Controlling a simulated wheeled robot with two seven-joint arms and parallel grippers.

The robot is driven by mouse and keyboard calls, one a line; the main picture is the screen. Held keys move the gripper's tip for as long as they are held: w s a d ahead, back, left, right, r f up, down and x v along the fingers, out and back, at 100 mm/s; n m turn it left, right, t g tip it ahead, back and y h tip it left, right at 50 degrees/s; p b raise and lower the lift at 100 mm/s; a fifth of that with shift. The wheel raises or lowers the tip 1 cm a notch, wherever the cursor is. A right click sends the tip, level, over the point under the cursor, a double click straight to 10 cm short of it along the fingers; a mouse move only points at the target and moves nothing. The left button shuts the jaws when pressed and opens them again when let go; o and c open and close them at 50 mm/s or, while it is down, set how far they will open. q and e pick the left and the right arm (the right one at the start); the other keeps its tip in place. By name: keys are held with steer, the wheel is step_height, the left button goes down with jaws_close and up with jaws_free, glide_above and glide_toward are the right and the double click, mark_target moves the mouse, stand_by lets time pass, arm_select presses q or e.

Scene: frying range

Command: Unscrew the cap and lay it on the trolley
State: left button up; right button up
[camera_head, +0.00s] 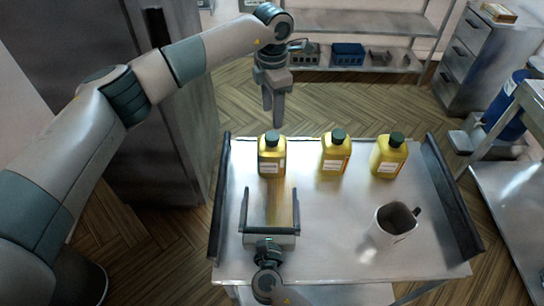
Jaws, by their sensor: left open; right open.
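Three yellow bottles with white labels and dark green caps stand upright on the metal trolley (330,260): the left bottle (271,160), the middle bottle (335,155) and the right bottle (388,158). The left cap (271,137), middle cap (338,136) and right cap (396,140) are on their bottles. My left gripper (273,114) points down, open and empty, above the left bottle's cap and apart from it. My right gripper (270,190) lies low over the trolley in front of the left bottle, open wide, its fingers pointing towards that bottle without enclosing it.
A metal jug (386,230) with a dark handle stands at the trolley's right front. Dark raised rails (455,195) edge the trolley's sides. The trolley's middle is clear. A shelf with a blue crate (348,53) stands behind; a dark cabinet (150,120) is at left.

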mark_target(272, 151)
steer(key=w, duration=1.7)
steer(key=shift+d, duration=0.2)
steer(key=c, duration=2.2)
arm_select(q)
steer(key=m, duration=2.7)
steer(key=shift+f, duration=0.15)
